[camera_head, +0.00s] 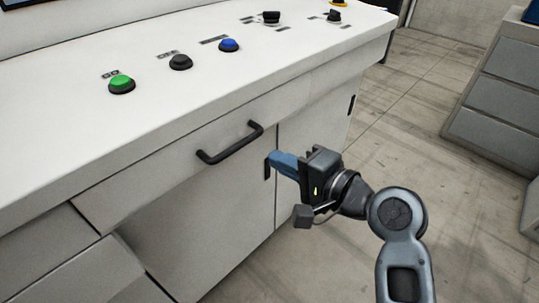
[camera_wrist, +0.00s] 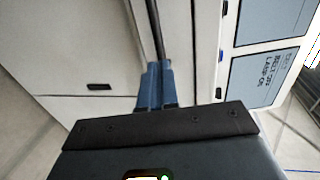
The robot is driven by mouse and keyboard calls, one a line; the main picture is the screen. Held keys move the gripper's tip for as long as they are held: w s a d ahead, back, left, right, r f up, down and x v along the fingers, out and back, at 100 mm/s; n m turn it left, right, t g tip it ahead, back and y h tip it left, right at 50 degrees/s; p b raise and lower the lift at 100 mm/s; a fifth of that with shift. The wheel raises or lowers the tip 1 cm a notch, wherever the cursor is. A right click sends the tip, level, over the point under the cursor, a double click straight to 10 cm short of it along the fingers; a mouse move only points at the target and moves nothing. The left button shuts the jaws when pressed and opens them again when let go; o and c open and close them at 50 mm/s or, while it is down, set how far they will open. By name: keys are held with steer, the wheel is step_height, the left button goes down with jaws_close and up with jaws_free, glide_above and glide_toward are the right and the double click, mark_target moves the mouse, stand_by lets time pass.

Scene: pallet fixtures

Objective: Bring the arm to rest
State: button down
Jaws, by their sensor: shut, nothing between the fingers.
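My gripper (camera_head: 271,160) is in front of the white console cabinet, just right of and a little below the black drawer handle (camera_head: 230,143) in the head view. Its blue fingers are together and empty, pointing left toward the cabinet front. In the wrist view the shut fingers (camera_wrist: 156,75) reach up toward the dark handle bar (camera_wrist: 154,30). Whether the fingertips touch the handle or the front cannot be told. My arm extends from the lower right to the gripper.
The console top (camera_head: 60,130) carries a green button (camera_head: 121,84), a black button (camera_head: 180,62), a blue button (camera_head: 229,45) and black knobs (camera_head: 271,17). A grey drawer cabinet (camera_head: 500,110) stands at the right. Floor (camera_head: 400,130) between them is clear.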

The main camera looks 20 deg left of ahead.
steer(key=s+d+f+m+t+h, duration=0.1)
steer(key=s+d+f+t+h, duration=0.15)
steer(key=s+d+f, duration=0.4)
steer(key=s+d+f+m+t+h, duration=0.1)
steer(key=s+d+f+t+h, duration=0.2)
steer(key=d, duration=0.7)
steer(key=s+d+f+t+h, duration=0.2)
steer(key=s+d+f+h, duration=0.2)
steer(key=s+d, duration=0.4)
steer(key=s+d+r+n+h, duration=0.1)
steer(key=s+d+r+n, duration=0.1)
steer(key=s, duration=0.4)
steer(key=s+d+r+n+t+h, duration=0.1)
steer(key=s+d+r+n+h, duration=0.1)
steer(key=s+d+r, duration=0.2)
steer(key=s+d+r+n+t+h, duration=0.1)
steer(key=s+d+r, duration=0.3)
steer(key=s, duration=0.5)
steer(key=shift+d+n+h, duration=0.4)
steer(key=shift+d+h, duration=0.1)
steer(key=shift+h, duration=0.15)
